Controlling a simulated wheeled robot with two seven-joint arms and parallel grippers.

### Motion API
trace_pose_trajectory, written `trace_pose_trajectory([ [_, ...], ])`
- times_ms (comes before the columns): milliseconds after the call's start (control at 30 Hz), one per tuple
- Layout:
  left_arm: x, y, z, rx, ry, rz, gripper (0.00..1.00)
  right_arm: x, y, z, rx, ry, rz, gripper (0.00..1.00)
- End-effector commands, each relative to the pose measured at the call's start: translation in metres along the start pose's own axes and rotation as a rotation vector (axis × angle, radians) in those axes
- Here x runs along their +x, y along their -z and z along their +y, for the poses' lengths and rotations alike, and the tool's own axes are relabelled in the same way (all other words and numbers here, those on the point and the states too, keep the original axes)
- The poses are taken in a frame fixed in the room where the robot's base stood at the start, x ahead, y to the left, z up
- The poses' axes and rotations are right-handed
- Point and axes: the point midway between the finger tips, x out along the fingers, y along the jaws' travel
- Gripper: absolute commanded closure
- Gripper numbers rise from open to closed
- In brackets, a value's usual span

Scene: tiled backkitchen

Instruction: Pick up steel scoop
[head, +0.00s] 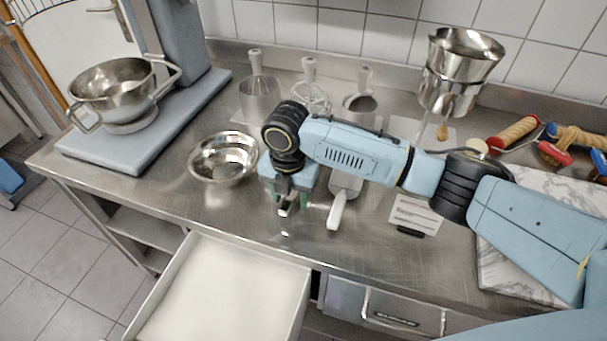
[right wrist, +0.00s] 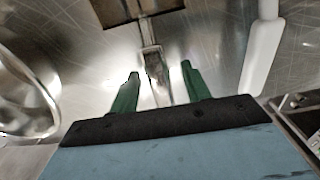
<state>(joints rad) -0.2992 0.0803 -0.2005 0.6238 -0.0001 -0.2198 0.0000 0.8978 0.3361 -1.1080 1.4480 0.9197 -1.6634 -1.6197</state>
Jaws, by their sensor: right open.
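The steel scoop (right wrist: 153,65) shows in the right wrist view, with a narrow metal handle and a wider, darker head at the top edge. Its handle lies between the two green fingers of my right gripper (right wrist: 160,72), with gaps at both sides. In the head view my right gripper (head: 286,205) points down over the front of the steel counter, and my arm hides most of the scoop. The gripper is open. My left gripper is not in view.
A white-handled scraper (head: 337,209) lies just right of the gripper, also in the wrist view (right wrist: 263,45). A steel bowl (head: 222,158) stands to the left. An open drawer (head: 160,285) juts out in front. Several mixer attachments stand behind; a card (head: 414,212) stands right.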

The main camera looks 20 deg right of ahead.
Motion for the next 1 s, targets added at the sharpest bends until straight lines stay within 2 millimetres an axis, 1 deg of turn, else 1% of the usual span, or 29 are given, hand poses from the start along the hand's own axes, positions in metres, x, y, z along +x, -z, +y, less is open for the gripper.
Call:
trace_pose_trajectory([
  [67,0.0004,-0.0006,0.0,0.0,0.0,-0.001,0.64,0.0043,0.0001,0.0003,0.0,-0.001,-0.001,0.53],
  [267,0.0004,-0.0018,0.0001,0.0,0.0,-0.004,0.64,0.0045,0.0,0.0003,-0.001,-0.002,-0.001,0.53],
  [367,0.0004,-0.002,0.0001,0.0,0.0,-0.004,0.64,0.0044,0.0,0.0003,-0.001,-0.001,-0.001,0.65],
  [633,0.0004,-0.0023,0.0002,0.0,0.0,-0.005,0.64,0.0042,-0.0001,0.0002,-0.001,-0.001,-0.001,1.0],
  [900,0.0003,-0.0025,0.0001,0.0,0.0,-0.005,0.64,0.0035,-0.0004,0.0004,0.0,-0.002,-0.002,1.0],
  [1000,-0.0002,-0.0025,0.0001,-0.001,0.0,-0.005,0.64,-0.0018,-0.0007,0.0006,0.0,-0.003,-0.002,1.0],
])
